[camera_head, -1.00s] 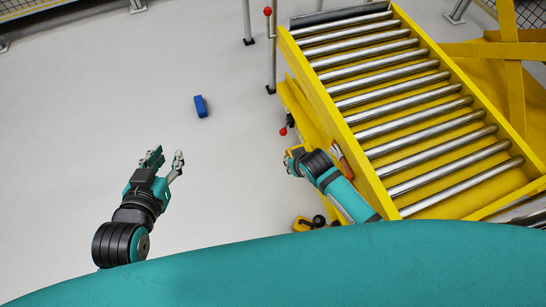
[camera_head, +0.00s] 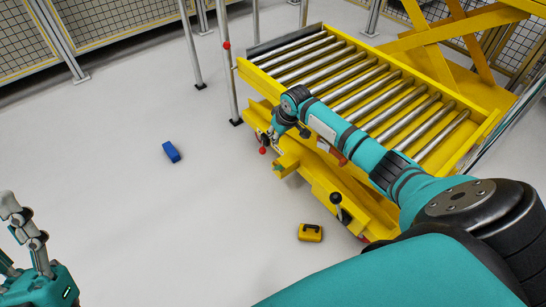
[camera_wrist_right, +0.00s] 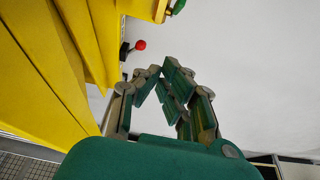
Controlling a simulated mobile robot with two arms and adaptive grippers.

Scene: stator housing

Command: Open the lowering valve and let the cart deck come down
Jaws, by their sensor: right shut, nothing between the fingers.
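The yellow cart with its roller deck (camera_head: 365,85) stands right of centre in the head view. A red-knobbed lever (camera_head: 263,150) sticks out from its near side; a red ball on a black lever (camera_wrist_right: 139,45) shows beyond the fingers in the right wrist view. A second lever with a black knob (camera_head: 336,198) stands nearer me on the cart. My right gripper (camera_head: 275,132) is beside the cart's side, near the red knob but apart from it. Its fingers (camera_wrist_right: 165,75) are shut and empty. My left gripper (camera_head: 18,215) is open at the left edge, partly cut off.
A blue block (camera_head: 171,152) and a yellow case with a dark handle (camera_head: 310,233) lie on the floor. A post with a red ball (camera_head: 229,85) stands by the deck's far left corner. Mesh fencing (camera_head: 100,20) runs behind.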

